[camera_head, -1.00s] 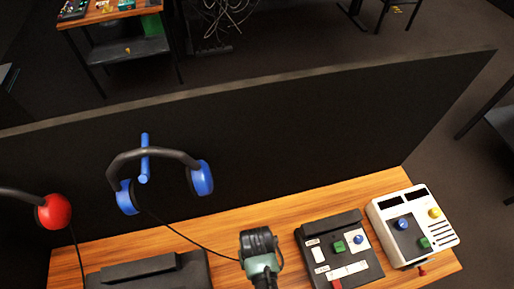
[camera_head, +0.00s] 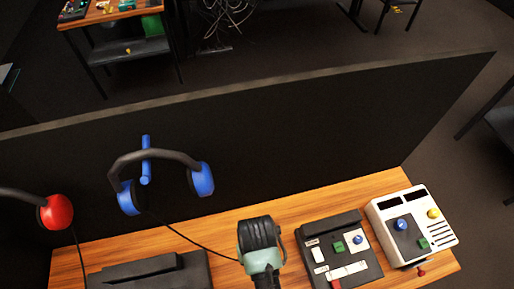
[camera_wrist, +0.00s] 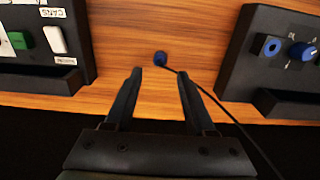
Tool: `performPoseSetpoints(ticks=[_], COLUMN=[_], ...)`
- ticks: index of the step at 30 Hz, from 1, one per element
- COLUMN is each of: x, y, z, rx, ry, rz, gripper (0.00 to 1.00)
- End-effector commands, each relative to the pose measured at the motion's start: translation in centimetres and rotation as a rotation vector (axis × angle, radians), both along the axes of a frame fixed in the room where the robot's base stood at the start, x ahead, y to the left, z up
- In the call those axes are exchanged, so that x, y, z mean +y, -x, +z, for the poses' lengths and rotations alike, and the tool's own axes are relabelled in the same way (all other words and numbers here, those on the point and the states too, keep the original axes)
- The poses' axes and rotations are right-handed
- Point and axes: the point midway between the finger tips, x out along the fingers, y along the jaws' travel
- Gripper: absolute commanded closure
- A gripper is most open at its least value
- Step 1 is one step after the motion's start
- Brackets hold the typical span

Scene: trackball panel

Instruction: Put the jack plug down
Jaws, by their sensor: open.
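The blue jack plug (camera_wrist: 160,58) is on the wooden tabletop in the wrist view, just beyond my fingertips and between their lines. Its thin black cable (camera_wrist: 222,103) runs off to the lower right, passing under or behind the right finger. My gripper (camera_wrist: 159,74) is open, with nothing between the fingers. In the head view my wrist is above the table and hides the plug and the fingertips. There the cable (camera_head: 190,240) runs from the blue headphones (camera_head: 202,179) toward my wrist.
Dark panels with raised ledges stand on both sides of the plug; one carries a blue socket (camera_wrist: 270,46) and a blue knob (camera_wrist: 300,52). A white box (camera_head: 411,224) stands at the table's right end. Red headphones (camera_head: 55,211) hang at the left. A black partition (camera_head: 300,140) stands behind.

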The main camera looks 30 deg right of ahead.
Motion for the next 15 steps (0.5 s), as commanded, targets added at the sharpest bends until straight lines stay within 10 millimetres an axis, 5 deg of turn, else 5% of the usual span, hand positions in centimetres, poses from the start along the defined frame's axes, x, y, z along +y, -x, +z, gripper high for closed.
performPoseSetpoints(ticks=[6, 15], x=[0.0, 0.0], y=[-0.1, 0.0], z=[4.3, 6.3], rx=[-0.003, 0.001], ry=[0.001, 0.0], rz=[0.0, 0.0], gripper=[0.45, 0.45])
